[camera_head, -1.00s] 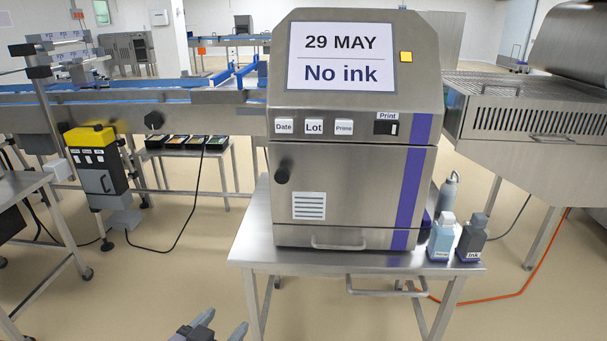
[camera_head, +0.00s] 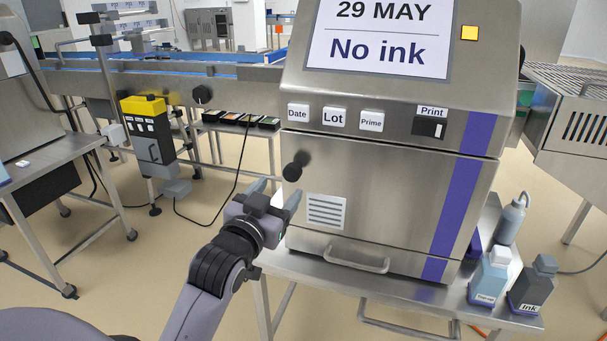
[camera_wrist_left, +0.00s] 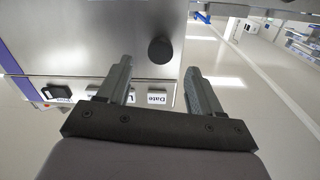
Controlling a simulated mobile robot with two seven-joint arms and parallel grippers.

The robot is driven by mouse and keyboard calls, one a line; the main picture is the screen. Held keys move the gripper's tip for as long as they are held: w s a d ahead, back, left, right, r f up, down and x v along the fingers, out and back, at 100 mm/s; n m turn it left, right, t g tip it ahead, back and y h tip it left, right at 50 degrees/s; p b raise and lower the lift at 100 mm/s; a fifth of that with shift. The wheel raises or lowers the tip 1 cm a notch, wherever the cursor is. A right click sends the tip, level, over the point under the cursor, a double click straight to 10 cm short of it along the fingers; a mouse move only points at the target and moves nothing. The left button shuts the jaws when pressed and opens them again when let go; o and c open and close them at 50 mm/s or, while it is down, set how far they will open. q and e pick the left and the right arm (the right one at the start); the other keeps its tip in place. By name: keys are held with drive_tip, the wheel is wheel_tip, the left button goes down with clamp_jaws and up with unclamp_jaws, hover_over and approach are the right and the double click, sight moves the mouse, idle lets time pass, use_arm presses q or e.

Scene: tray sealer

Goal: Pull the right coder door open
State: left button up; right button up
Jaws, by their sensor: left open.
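The coder (camera_head: 470,130) is a steel cabinet with a sloped screen reading "29 MAY, No ink". Its front door (camera_head: 385,185) is closed. A dark round knob (camera_head: 292,172) sits at the door's left side. My left gripper (camera_head: 275,188) is open and empty, just in front of and below the knob. In the left wrist view the knob (camera_wrist_left: 160,50) shows beyond the open fingers (camera_wrist_left: 158,85), roughly between them and apart from them. My right gripper is not in view.
The coder stands on a steel table (camera_head: 300,268). A handle bar (camera_head: 357,258) is below the door. A make-up bottle (camera_head: 489,277), an ink bottle (camera_head: 532,285) and a grey wash bottle (camera_head: 510,220) stand at the right. A yellow-topped unit (camera_head: 146,130) is at the left. Floor is free in front.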

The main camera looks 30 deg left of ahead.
sight(290, 176)
use_arm(q)
drive_tip(key=shift+x, duration=3.4)
clamp_jaws()
